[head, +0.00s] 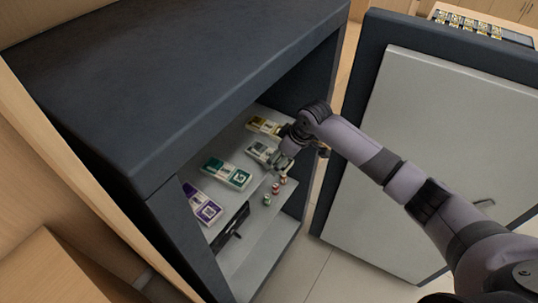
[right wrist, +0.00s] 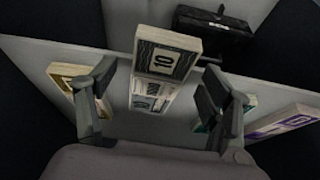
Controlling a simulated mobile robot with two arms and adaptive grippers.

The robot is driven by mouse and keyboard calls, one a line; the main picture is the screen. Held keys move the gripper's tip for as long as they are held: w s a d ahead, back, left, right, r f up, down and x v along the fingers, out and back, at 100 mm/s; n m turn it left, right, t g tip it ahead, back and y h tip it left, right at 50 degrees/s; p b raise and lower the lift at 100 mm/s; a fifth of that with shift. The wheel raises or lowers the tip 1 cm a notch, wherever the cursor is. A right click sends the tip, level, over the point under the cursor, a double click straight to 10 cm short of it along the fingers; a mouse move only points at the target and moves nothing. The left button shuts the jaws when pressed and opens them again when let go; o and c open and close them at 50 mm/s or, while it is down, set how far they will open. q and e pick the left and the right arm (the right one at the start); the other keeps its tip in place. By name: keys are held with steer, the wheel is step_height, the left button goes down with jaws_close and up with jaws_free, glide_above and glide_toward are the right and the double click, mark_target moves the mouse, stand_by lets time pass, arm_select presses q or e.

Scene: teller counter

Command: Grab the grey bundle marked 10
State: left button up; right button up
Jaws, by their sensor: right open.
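The grey bundle marked 10 (head: 262,152) lies on the upper shelf inside the open dark safe, partly hidden by my right gripper in the head view. In the right wrist view the grey bundle (right wrist: 166,61) shows its 10 label, with more grey printed notes visible below it. My right gripper (right wrist: 160,95) is open, with one finger on each side of the bundle in that view; I see no contact. In the head view the right gripper (head: 288,158) is over the right end of the bundle. My left gripper is not in view.
A yellow bundle (head: 264,126), a green bundle (head: 227,173) and a purple bundle (head: 205,208) share the shelf. The safe door (head: 430,150) stands open at right.

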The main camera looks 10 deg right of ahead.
steer(key=shift+w+a+f, duration=0.1)
steer(key=shift+f, duration=0.3)
steer(key=shift+c, duration=0.3)
steer(key=c, duration=1.2)
